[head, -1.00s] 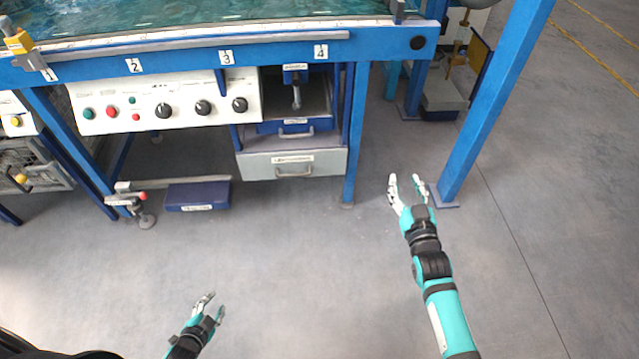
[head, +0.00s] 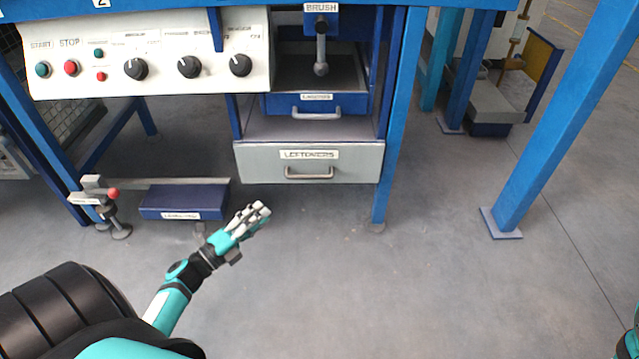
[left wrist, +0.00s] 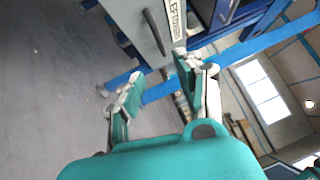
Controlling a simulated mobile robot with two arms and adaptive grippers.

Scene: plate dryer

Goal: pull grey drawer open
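The grey drawer (head: 262,170), labelled LEFTOVERS, is shut in the lower part of the blue frame in the head view. Its handle (head: 309,174) is a grey bar on the front. In the left wrist view the drawer front (left wrist: 141,25) and its dark handle (left wrist: 154,32) show beyond the fingers. My left gripper (head: 262,212) is below and left of the handle, apart from the drawer. Its fingers (left wrist: 158,88) are spread and empty in the left wrist view. My right gripper is outside the head view; only a bit of the right arm shows at the right edge.
A blue drawer (head: 350,104) sits above the grey one. A white control panel (head: 120,55) with knobs is at upper left. A blue pedal (head: 183,200) and a small clamp-like stand (head: 110,208) are on the floor at left. Blue posts stand at right. The floor in front is clear.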

